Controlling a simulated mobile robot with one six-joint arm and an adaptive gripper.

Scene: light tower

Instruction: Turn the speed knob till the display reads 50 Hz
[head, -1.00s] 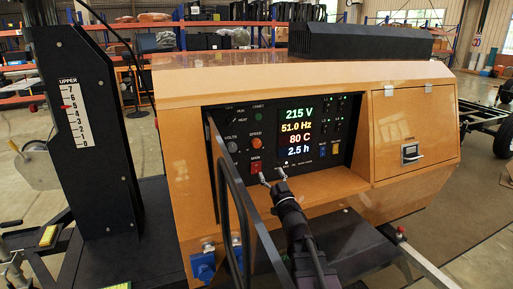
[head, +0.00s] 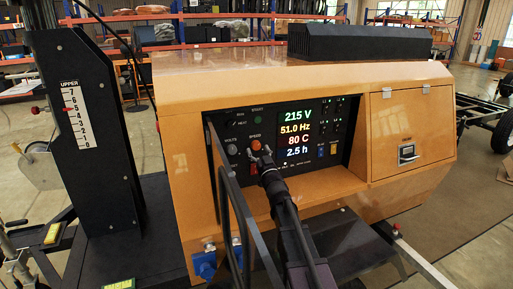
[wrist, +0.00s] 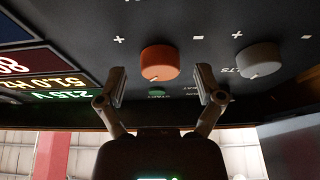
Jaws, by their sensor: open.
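The orange speed knob (head: 255,145) is on the black control panel of the orange light tower. In the wrist view, the knob (wrist: 159,62) has a pale pointer mark at its lower edge. The display (head: 296,136) reads 215 V, 51.0 Hz, 80 C and 2.5 h. My gripper (head: 261,155) is in front of the panel, just below the speed knob. In the wrist view, my open gripper (wrist: 160,76) has one finger on each side of the knob, with a gap on both sides. Whether the fingertips reach the knob's depth is unclear.
The grey volts knob (wrist: 260,59) is beside the speed knob, near one finger. A red main switch (head: 254,168) is below, partly covered by my gripper. A dark open door frame (head: 228,180) stands left of my arm. A green start button (head: 258,114) is above.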

